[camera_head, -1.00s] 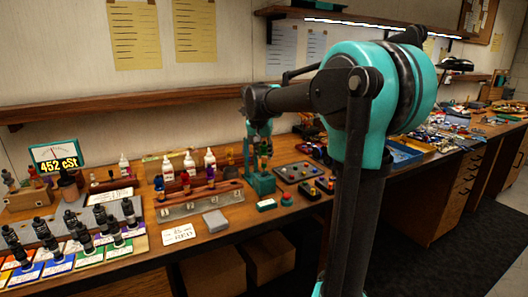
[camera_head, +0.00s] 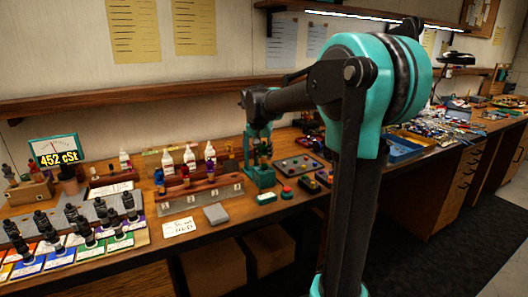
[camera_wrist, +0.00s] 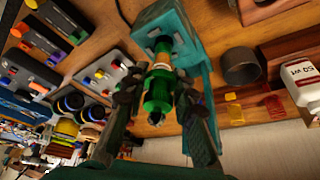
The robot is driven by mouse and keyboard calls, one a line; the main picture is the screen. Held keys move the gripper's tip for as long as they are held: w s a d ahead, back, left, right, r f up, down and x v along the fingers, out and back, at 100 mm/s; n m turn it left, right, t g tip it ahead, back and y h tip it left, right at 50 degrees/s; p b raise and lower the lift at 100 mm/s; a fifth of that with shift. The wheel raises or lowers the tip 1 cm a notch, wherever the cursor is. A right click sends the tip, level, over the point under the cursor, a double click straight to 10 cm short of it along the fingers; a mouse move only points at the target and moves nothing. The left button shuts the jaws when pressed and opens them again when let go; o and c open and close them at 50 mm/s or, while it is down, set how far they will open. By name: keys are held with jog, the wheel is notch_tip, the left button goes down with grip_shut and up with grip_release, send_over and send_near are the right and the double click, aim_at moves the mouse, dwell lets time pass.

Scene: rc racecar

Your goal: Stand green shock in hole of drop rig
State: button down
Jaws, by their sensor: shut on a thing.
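My gripper (camera_wrist: 157,104) is shut on the green shock (camera_wrist: 157,93), with a dark finger on each side of it. The shock's near end faces the wrist camera; its far end points at the teal drop rig (camera_wrist: 192,48). Whether that end is inside the rig's hole or just in front of it I cannot tell. In the head view the drop rig (camera_head: 262,177) stands on the bench, and my gripper (camera_head: 258,148) is at its upper part. The shock is too small to make out clearly there.
Several dark shocks (camera_head: 80,228) stand on coloured cards at far left. A grey block (camera_head: 216,214) lies in front.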

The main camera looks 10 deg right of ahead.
jog(key=shift+f, duration=0.9)
jog(key=c, duration=1.2)
grip_release()
jog(key=shift+o, duration=0.2)
jog(key=shift+r, duration=0.1)
jog(key=v, duration=1.2)
